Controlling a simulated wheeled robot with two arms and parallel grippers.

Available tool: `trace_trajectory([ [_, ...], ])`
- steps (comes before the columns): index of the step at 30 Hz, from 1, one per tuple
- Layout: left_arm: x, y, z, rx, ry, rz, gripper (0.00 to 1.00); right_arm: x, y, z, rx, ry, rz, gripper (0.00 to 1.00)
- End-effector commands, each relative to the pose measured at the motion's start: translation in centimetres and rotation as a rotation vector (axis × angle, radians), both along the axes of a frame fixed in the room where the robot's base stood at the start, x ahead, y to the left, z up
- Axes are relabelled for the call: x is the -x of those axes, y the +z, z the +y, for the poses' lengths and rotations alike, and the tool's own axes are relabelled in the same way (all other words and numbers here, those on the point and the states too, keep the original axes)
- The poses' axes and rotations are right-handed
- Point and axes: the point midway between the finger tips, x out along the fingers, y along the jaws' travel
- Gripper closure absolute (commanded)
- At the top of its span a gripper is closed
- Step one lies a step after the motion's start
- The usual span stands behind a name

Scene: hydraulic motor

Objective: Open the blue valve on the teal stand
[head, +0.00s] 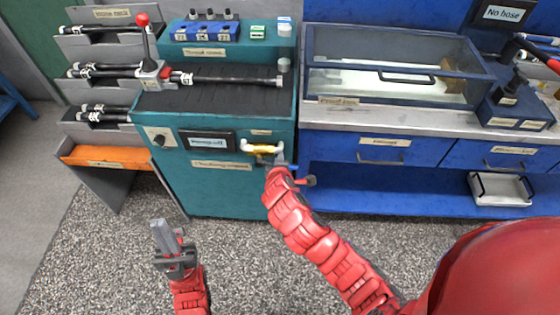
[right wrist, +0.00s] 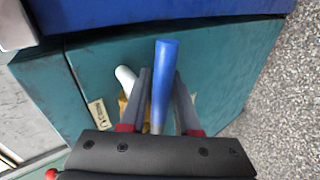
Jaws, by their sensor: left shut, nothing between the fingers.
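The teal stand (head: 230,195) is left of centre in the head view, with a yellow and white valve fitting (head: 262,149) on its front. In the right wrist view a blue valve handle (right wrist: 165,80) sticks up between the fingers of my right gripper (right wrist: 163,90). Those fingers look spread, one on each side of the handle; I cannot tell if either touches it. In the head view my right gripper (head: 278,165) is at the stand's front, just below the fitting, and partly hides the handle. My left gripper (head: 163,237) is shut and empty, low over the floor.
A blue workbench (head: 400,185) with drawers and a clear-lidded box (head: 395,80) stands to the right. A hose rack (head: 85,45) and an orange shelf (head: 105,157) stand left of the stand. A red-knobbed lever (head: 146,45) is on top. The speckled floor in front is clear.

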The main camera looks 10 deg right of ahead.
Motion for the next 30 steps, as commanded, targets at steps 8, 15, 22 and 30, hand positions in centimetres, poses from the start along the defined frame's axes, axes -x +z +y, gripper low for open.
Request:
trace_trajectory([
  [8, 0.0, 0.0, 0.0, 0.000, 0.000, 0.000, 1.00, -0.1, 0.1, -0.1, 0.002, -0.001, -0.004, 0.49],
  [15, 0.0, 0.0, 0.0, 0.000, 0.000, 0.000, 1.00, -0.1, 0.2, -0.1, 0.000, -0.002, -0.006, 0.49],
  [22, 0.0, -0.5, 0.0, 0.000, 0.000, 0.000, 1.00, -0.2, -0.9, 0.0, -0.133, -0.007, -0.039, 0.49],
  [30, 0.0, -1.5, 0.0, 0.000, 0.000, 0.000, 1.00, -0.5, -2.9, 1.5, -0.499, -0.009, -0.132, 0.49],
])
